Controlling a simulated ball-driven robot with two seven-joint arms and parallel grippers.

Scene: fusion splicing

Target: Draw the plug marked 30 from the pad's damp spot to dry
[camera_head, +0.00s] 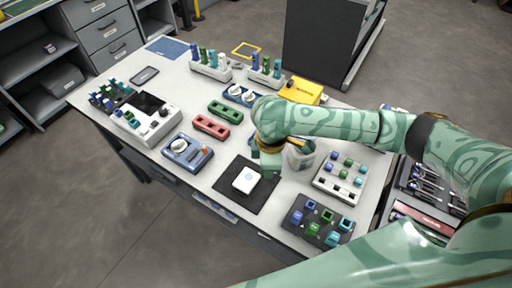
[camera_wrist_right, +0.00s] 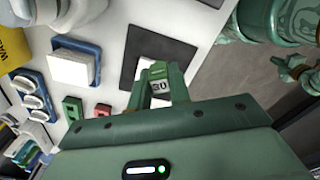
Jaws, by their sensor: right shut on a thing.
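My right gripper (camera_head: 266,168) is low over the right side of the white pad (camera_head: 243,187). The pad lies on a dark mat (camera_head: 226,187); a small greyish mark shows on its top in the head view. In the right wrist view the gripper (camera_wrist_right: 158,80) is shut on a plug marked 30 (camera_wrist_right: 159,87), and the white pad (camera_wrist_right: 145,66) shows just beyond the fingers. The plug's tip is hidden, so I cannot tell whether it touches the pad. In the head view the plug is hidden by the gripper. My left gripper is not in view.
A white tray with plugs (camera_head: 325,187) and a dark tray with coloured plugs (camera_head: 295,221) stand to the right. A whitish cup (camera_head: 301,158) is close behind my gripper. A blue device (camera_head: 181,157) and red and green holders (camera_head: 211,126) lie left. Bare table lies left of the mat.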

